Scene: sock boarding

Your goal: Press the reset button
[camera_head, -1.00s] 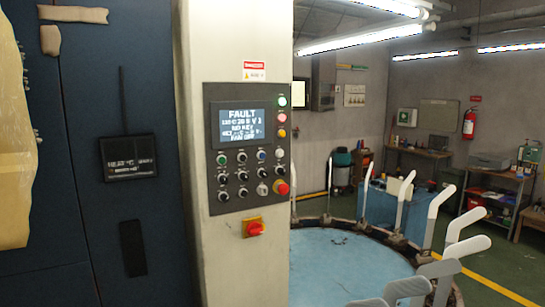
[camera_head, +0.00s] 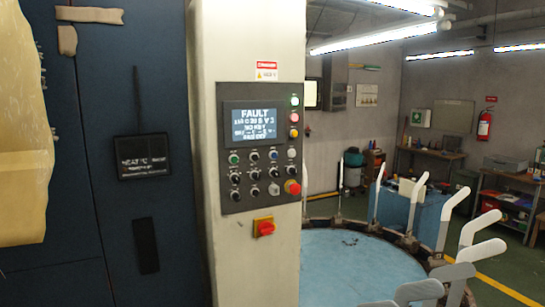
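A control panel (camera_head: 263,203) is mounted on a pale column in the head view. Its screen (camera_head: 250,121) reads FAULT with several smaller lines of text. Below the screen are rows of small buttons and knobs, including a blue button (camera_head: 273,155) and a green one (camera_head: 234,159). A red mushroom knob (camera_head: 293,187) is at the lower right. Green, pink and orange round lights or buttons (camera_head: 294,117) run down the right side. The labels are too small to read, so I cannot tell which is the reset button. Neither of my grippers is in view.
A red rotary switch on a yellow plate (camera_head: 264,227) is below the panel. A round blue table (camera_head: 350,270) ringed by white upright forms stands to the right. A dark blue cabinet (camera_head: 90,215) is at left. A workbench (camera_head: 432,153) stands at the back.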

